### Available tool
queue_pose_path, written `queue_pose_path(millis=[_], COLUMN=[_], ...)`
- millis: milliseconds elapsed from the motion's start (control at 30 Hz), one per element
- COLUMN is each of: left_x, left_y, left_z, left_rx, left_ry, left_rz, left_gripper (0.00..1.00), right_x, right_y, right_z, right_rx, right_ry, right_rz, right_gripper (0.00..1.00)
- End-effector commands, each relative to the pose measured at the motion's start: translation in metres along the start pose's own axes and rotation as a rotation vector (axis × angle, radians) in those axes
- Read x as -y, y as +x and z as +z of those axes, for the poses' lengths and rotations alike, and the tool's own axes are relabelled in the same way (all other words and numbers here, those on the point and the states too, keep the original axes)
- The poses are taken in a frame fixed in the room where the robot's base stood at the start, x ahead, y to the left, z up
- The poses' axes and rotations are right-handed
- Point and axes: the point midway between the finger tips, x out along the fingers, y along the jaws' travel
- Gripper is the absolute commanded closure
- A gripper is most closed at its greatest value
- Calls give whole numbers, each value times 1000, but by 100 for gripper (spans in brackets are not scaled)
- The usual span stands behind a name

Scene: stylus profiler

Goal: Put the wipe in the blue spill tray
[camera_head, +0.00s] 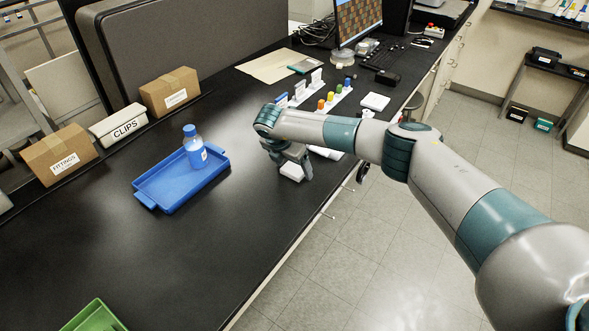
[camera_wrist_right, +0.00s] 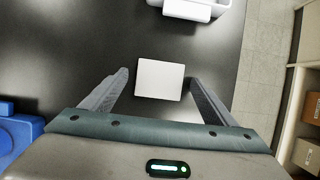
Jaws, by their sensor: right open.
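The wipe, a flat white square (camera_wrist_right: 160,80), lies on the black bench between and just beyond my right gripper's fingers in the wrist view. In the head view it shows as a white patch (camera_head: 291,171) partly hidden under my right gripper (camera_head: 291,160). My right gripper is open, pointing down, with one finger on each side of the wipe; whether they touch it I cannot tell. The blue spill tray (camera_head: 165,190) lies to the left of the gripper, with a blue-capped bottle (camera_head: 195,148) standing in it. Its edge also shows in the wrist view (camera_wrist_right: 22,128). My left gripper is not in view.
A white holder (camera_wrist_right: 192,10) is just beyond the wipe. Colored-capped vials (camera_head: 333,95) and a white pad (camera_head: 375,101) stand farther back. Boxes (camera_head: 170,94) line the back edge. A green tray (camera_head: 95,316) is at front left. Bench between wipe and blue tray is clear.

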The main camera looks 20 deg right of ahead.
Motion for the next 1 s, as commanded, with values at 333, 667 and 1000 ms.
queue_pose_path(millis=[333,667,1000], left_x=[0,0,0], left_y=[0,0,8], left_z=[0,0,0], left_rx=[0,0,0], left_ry=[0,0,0], left_rz=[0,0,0], left_gripper=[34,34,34], right_x=[0,0,-1], right_y=[0,0,-7], right_z=[0,0,3], right_rx=[0,0,0], right_ry=[1,1,1], right_rz=[0,0,2], right_gripper=[27,66,66])
